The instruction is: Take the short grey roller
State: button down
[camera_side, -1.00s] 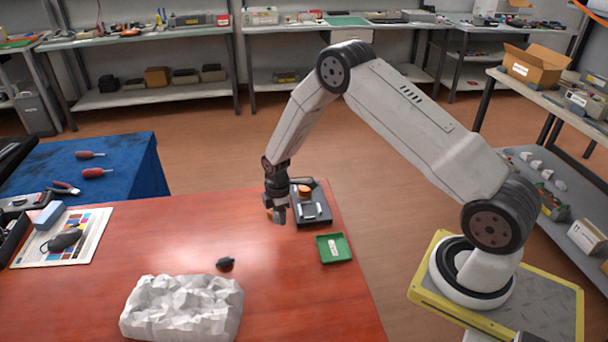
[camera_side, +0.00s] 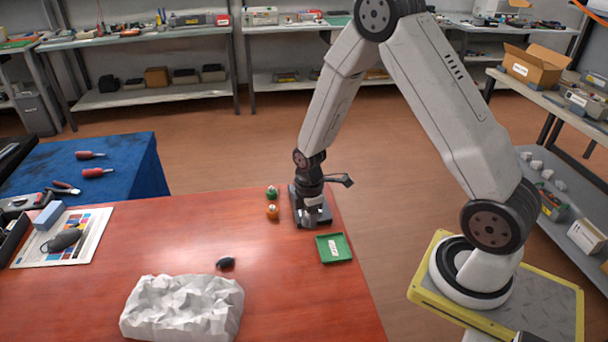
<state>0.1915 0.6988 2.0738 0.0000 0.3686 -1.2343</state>
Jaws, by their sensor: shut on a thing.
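My gripper (camera_side: 312,212) is at the black tray-like stand (camera_side: 298,222) at the table's far right corner. It points down and is shut on a small pale grey piece (camera_side: 313,201), which looks like the short grey roller. The piece is small here and partly hidden by the dark fingers. I cannot tell whether it touches the stand. The gripper and wrist hide most of the stand.
A small green-topped item (camera_side: 272,192) and an orange one (camera_side: 273,212) stand left of the stand. A green tray (camera_side: 334,248) lies in front. A small black object (camera_side: 226,263) and a crumpled white block (camera_side: 183,308) are nearer. The red table's middle is clear.

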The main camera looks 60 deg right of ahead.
jog(key=shift+s+r, duration=0.15)
jog(key=shift+s, duration=0.1)
jog(key=shift+w, duration=0.1)
dwell(0.5)
